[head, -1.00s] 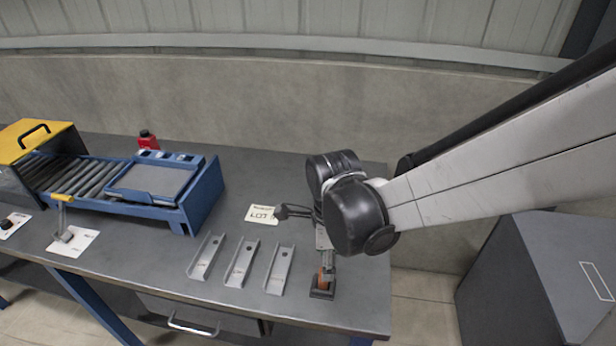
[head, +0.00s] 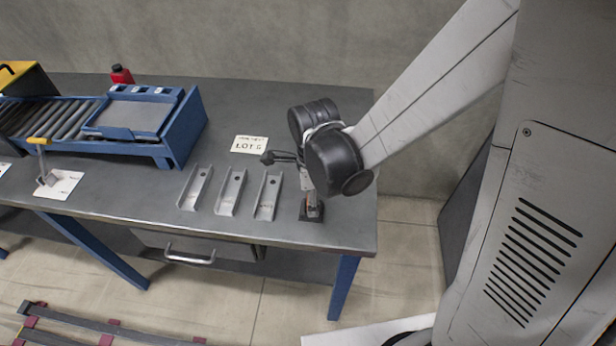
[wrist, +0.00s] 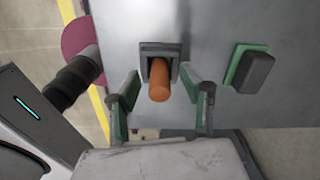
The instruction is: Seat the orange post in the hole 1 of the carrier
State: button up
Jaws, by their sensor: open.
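The orange post (wrist: 160,86) stands in a small dark square holder (wrist: 160,50) on the bench, seen in the wrist view. My gripper (wrist: 162,82) is open, with one green-padded finger on each side of the post and visible gaps between. I cannot tell whether this is the carrier, and no hole number is readable.
Three grey metal channels (head: 231,191) lie left of the holder. A LOT card (head: 249,144) lies behind them. In the wrist view a dark green-edged block (wrist: 252,68) sits right of the post.

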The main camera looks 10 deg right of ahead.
grip_shut()
jog(key=shift+r, duration=0.2)
